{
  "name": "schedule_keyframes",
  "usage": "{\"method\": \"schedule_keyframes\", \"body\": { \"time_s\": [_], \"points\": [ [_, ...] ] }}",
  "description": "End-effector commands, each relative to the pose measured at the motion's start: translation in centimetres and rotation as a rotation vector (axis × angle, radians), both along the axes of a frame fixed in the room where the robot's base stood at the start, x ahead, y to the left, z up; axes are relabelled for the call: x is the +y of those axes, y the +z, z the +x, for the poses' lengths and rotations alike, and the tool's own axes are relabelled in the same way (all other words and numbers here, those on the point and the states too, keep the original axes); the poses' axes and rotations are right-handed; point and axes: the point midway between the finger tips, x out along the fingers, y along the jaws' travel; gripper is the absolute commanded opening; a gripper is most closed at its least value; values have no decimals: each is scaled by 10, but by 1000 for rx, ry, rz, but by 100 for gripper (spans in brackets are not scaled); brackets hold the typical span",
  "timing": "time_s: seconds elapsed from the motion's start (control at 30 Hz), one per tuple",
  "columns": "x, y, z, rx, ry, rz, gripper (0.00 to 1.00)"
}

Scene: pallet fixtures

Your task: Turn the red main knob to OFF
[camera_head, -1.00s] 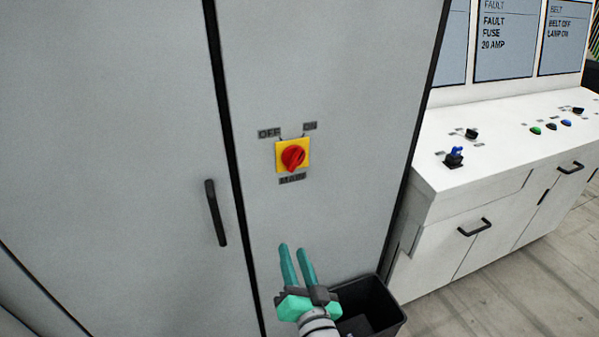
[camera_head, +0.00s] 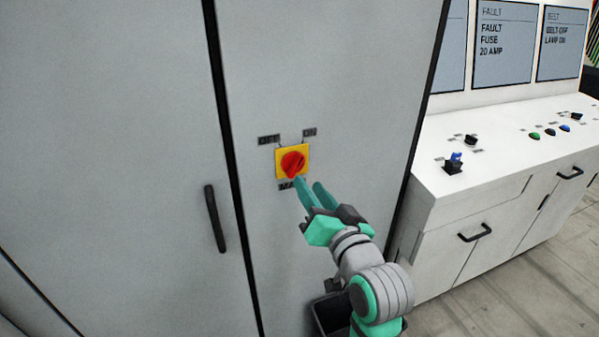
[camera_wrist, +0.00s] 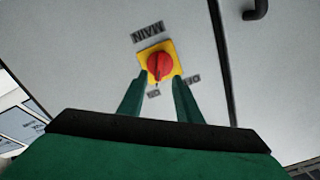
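The red main knob (camera_head: 292,162) sits on a yellow square plate (camera_head: 279,152) on the grey cabinet door. The OFF label is at its upper left, the ON label at its upper right, and the MAIN label below is partly hidden by my gripper. The knob's ridge is slanted, with its upper end toward ON. My gripper (camera_head: 309,188) is just below and right of the knob, its fingers pointing toward it. In the wrist view the knob (camera_wrist: 159,65) shows upside down, ahead of and between the two parted fingertips (camera_wrist: 158,82). The fingers are open and empty.
A black door handle (camera_head: 215,219) is left of the knob. A black bin (camera_head: 328,318) stands below, partly behind my arm. A white console (camera_head: 460,205) with switches and buttons is at right. The cabinet face around the knob is clear.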

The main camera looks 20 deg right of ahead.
Motion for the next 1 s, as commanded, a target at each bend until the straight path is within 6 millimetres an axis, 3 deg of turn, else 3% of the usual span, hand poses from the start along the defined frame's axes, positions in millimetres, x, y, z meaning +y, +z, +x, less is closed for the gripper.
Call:
{"method": "schedule_keyframes", "body": {
  "time_s": [0.2, 0.4, 0.83, 0.87, 1.0],
  "points": [
    [1, 0, 40, 0, 1, 0, 31],
    [2, 0, 65, -1, 0, 0, 31],
    [3, 0, 75, -1, -1, 0, 31],
    [3, 0, 75, -1, -1, 0, 29],
    [3, 0, 74, -1, -1, 0, 0]
  ]
}}
